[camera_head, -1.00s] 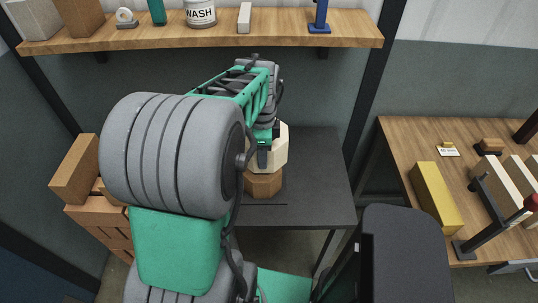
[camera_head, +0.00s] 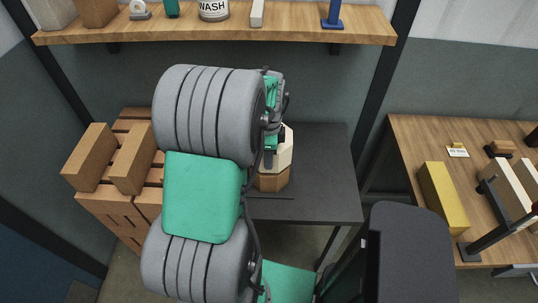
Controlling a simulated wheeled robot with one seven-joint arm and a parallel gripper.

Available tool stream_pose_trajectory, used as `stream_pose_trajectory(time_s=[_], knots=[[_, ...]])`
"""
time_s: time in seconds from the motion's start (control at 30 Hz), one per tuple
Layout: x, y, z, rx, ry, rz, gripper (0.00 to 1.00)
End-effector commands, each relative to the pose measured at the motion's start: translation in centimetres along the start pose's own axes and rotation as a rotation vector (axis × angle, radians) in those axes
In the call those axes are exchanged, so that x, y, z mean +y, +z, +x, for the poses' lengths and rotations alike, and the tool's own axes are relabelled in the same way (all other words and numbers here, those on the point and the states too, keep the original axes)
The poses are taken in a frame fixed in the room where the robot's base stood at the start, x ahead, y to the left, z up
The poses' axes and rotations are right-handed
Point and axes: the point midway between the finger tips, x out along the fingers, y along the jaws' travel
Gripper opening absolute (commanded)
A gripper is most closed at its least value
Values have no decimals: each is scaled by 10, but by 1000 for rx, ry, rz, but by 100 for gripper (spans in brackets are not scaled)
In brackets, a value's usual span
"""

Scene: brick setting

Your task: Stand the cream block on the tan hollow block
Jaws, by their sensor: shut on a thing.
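The cream block (camera_head: 286,150) is upright directly above the tan hollow block (camera_head: 274,181), which stands on the dark table (camera_head: 325,180). The two look in contact, but I cannot tell whether the cream block's weight rests on it. My gripper (camera_head: 271,143) is shut on the cream block at its left side. My arm links hide most of the gripper and the left parts of both blocks. The tan block's hollow does not show.
A wooden shelf (camera_head: 290,36) with several items runs above the dark table. A slatted crate (camera_head: 105,207) with brown bricks (camera_head: 90,155) stands at the left. A wooden bench (camera_head: 410,135) with a yellow block (camera_head: 443,196) is at the right. The dark table's right side is clear.

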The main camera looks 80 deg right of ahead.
Motion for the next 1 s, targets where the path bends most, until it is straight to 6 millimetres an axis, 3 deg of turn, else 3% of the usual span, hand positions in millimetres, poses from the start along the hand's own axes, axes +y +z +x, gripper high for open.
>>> stream_pose_trajectory(time_s=[0.37,0.4,0.63,0.87,1.0], knots=[[-2,0,4,1,-7,0,0],[0,0,7,0,0,0,35],[0,0,7,0,0,0,54],[0,0,6,0,0,0,54],[0,0,-11,0,-2,0,54]])
